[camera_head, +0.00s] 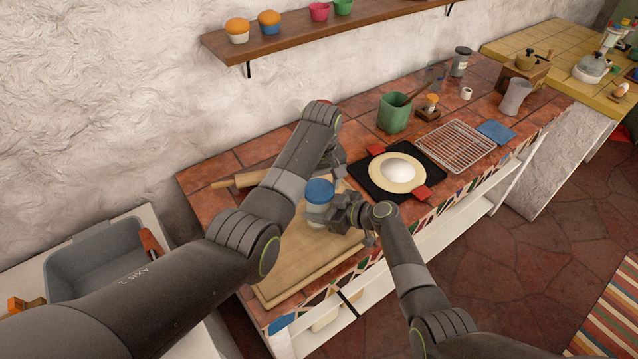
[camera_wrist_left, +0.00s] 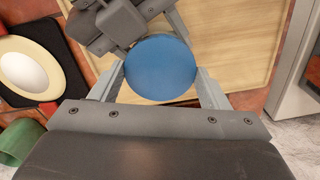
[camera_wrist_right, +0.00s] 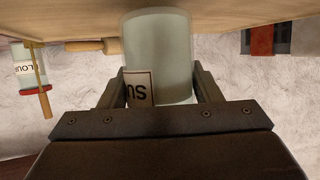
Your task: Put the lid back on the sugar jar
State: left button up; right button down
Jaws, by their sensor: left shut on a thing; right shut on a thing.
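The blue round lid (camera_head: 320,190) sits at the top of the pale sugar jar (camera_head: 318,215) over the wooden board. Whether it is fully seated cannot be told. My left gripper (camera_wrist_left: 160,78) reaches down from above, shut on the lid (camera_wrist_left: 160,62), with a finger at each side. My right gripper (camera_head: 343,212) comes from the right and is shut on the jar's side. In the right wrist view the jar (camera_wrist_right: 160,50), with part of its label showing, is between the fingers of my right gripper (camera_wrist_right: 158,82).
The wooden board (camera_head: 285,277) lies on the tiled counter, with a rolling pin (camera_head: 238,181) behind. To the right are a plate (camera_head: 376,177) on a black mat, a green pot (camera_head: 393,112) and a wire rack (camera_head: 455,147). A grey basin (camera_head: 95,262) stands at left.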

pick_arm(q)
jog(key=o, duration=1.1)
jog(key=shift+r, duration=0.1)
jog(key=shift+r, duration=2.2)
jog(key=shift+c, duration=0.4)
jog(key=shift+s+d+r+n, duration=0.1)
jog(key=shift+r+n, duration=1.5)
jog(key=shift+r, duration=0.15)
